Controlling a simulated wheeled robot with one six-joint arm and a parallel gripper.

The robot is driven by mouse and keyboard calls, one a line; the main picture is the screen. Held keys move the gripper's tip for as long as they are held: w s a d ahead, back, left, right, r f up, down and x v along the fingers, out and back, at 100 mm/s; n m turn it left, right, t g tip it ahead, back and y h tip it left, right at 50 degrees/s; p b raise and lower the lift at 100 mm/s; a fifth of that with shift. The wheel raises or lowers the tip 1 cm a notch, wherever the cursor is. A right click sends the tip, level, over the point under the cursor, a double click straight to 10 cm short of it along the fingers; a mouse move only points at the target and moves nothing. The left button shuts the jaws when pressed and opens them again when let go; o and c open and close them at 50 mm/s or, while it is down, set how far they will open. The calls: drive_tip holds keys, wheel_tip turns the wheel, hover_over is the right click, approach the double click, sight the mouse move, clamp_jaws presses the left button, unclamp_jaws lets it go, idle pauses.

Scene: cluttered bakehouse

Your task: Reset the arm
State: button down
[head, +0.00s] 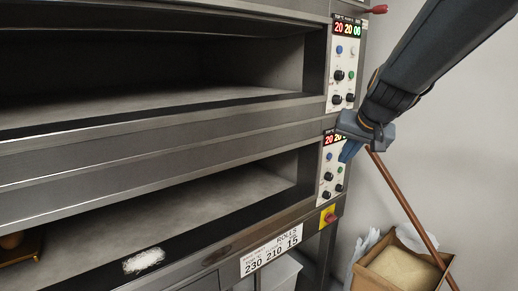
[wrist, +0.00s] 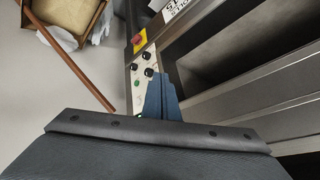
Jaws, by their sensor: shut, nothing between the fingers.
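My gripper (head: 349,150) hangs from the arm that enters at the upper right in the head view. It is in front of the lower control panel (head: 332,176) of the deck oven and covers part of it. The blue fingers are together with nothing between them. In the wrist view my gripper (wrist: 163,84) points toward the lower panel (wrist: 146,72), with its knobs and green button near the fingertips. Whether the fingertips touch the panel cannot be told.
The deck oven (head: 160,126) has two open chambers. A red and yellow switch (head: 327,217) is below the lower panel. A wooden pole (head: 405,205) leans by the wall over a box (head: 400,268). White powder (head: 144,260) lies on the oven's lower front. Grey wall is bare at right.

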drive_tip(key=s+a+f+n+g, duration=0.1)
drive_tip(key=s+a+f+g, duration=0.1)
drive_tip(key=s+f, duration=0.8)
drive_tip(key=s+a+f+n+g, duration=0.2)
drive_tip(key=s+f+g, duration=0.2)
drive_tip(key=s+f, duration=0.6)
drive_tip(key=s, duration=0.3)
drive_tip(key=shift+s+a+n+h, duration=0.2)
drive_tip(key=shift+s+n+h, duration=0.1)
drive_tip(key=shift+s+h, duration=0.1)
drive_tip(key=shift+f, duration=0.1)
